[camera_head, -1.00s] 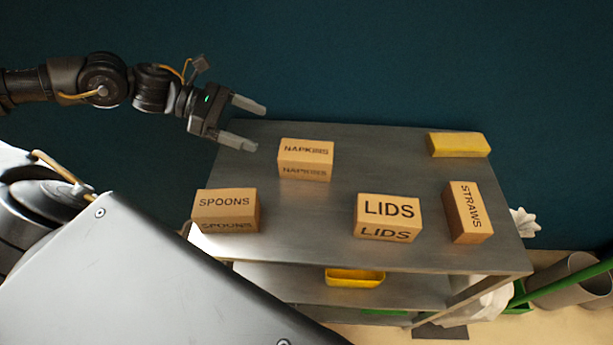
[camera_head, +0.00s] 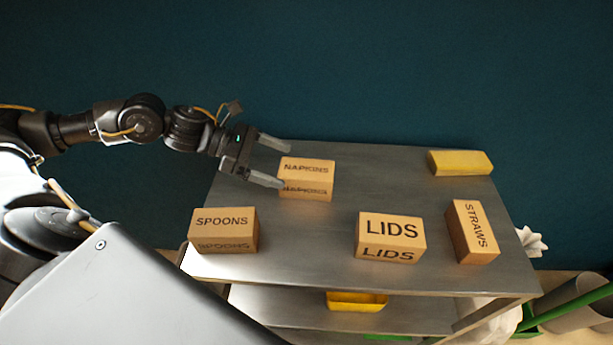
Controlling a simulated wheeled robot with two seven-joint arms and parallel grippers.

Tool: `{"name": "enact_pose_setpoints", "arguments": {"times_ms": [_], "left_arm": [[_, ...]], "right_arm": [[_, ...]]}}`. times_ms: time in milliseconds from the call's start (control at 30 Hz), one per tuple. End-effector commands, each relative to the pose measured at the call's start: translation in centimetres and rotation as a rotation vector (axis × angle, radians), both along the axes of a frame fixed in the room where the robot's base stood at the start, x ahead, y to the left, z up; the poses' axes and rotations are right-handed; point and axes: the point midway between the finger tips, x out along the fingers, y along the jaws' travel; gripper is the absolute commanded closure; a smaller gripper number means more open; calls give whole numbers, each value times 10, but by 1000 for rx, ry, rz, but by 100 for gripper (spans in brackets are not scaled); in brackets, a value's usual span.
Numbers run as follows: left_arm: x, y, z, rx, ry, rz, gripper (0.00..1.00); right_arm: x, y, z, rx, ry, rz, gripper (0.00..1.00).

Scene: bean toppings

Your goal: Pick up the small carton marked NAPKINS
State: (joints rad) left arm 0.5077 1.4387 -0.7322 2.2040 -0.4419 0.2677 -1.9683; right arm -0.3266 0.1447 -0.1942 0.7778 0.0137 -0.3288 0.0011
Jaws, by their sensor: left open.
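The small carton marked NAPKINS (camera_head: 308,175) is a tan box standing on the grey top shelf (camera_head: 300,240), toward its back left. My left gripper (camera_head: 279,164) comes in from the left and is open, with its fingers pointing right toward the carton. The near fingertip overlaps the carton's left edge in the picture; I cannot tell if it touches. The far fingertip is just beyond the carton's back left corner. Nothing is between the fingers. My right gripper is not in view.
Cartons marked SPOONS (camera_head: 223,231), LIDS (camera_head: 390,239) and STRAWS (camera_head: 472,232) stand along the front of the shelf. A yellow block (camera_head: 460,163) lies at the back right. A yellow bin (camera_head: 356,302) sits on the shelf below. The shelf middle is clear.

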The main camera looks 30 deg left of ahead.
Motion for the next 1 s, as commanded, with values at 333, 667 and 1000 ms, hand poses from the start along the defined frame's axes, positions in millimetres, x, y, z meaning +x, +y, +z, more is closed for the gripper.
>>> {"name": "enact_pose_setpoints", "arguments": {"times_ms": [333, 667, 1000], "left_arm": [[12, -25, -8, -4, 0, -1, 13], [21, -42, -23, 1, 0, 1, 13], [21, -42, -22, 1, 0, 1, 40]], "right_arm": [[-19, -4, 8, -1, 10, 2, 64], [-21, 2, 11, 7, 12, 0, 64], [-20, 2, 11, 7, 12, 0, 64]]}}
